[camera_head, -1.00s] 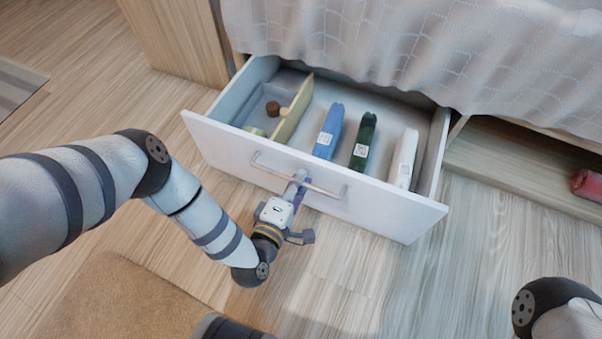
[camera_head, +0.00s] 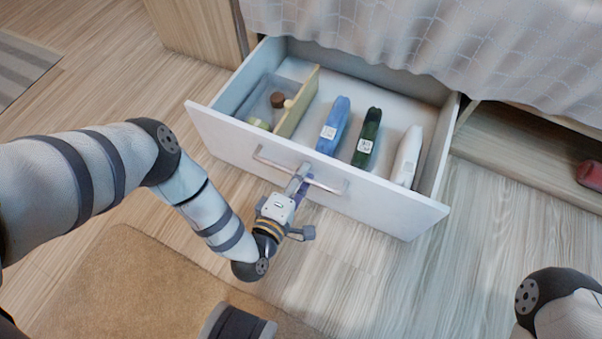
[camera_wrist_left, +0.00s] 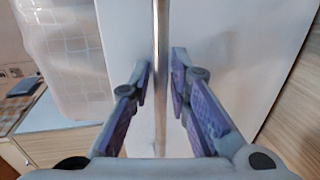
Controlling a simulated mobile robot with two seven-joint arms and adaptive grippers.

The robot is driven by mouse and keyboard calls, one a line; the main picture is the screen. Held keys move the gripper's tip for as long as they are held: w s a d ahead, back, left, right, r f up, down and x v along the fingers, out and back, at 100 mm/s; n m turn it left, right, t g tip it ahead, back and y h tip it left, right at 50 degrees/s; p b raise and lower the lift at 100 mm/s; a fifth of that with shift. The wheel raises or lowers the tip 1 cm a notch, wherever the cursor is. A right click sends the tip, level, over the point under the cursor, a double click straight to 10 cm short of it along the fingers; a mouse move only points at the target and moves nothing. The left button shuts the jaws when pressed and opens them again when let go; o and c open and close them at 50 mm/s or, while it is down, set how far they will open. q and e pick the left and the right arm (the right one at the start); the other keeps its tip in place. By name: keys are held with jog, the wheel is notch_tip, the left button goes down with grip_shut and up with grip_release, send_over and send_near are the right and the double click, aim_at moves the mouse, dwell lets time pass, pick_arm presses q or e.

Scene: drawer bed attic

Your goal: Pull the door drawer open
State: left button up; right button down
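The white drawer (camera_head: 330,185) under the bed stands well open. Its metal bar handle (camera_head: 262,157) runs across the front. My left gripper (camera_head: 303,180) is at the middle of this handle. Inside the drawer are a blue bottle (camera_head: 335,125), a dark green bottle (camera_head: 368,138), a white bottle (camera_head: 407,157) and a small divided-off section (camera_head: 297,103) with little items at the left. My right gripper is out of view.
The bed with its pale cover (camera_head: 400,35) is behind the drawer. An open shelf space (camera_head: 530,150) with a red object (camera_head: 590,175) is at the right. A brown rug (camera_head: 130,285) lies at lower left. The wooden floor in front is clear.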

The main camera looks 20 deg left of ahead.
pick_arm(q)
jog(key=s+r, duration=0.1)
jog(key=s, duration=0.6)
jog(key=shift+s+a+r, duration=0.15)
jog(key=shift+s+r, duration=0.05)
jog(key=shift+r, duration=0.05)
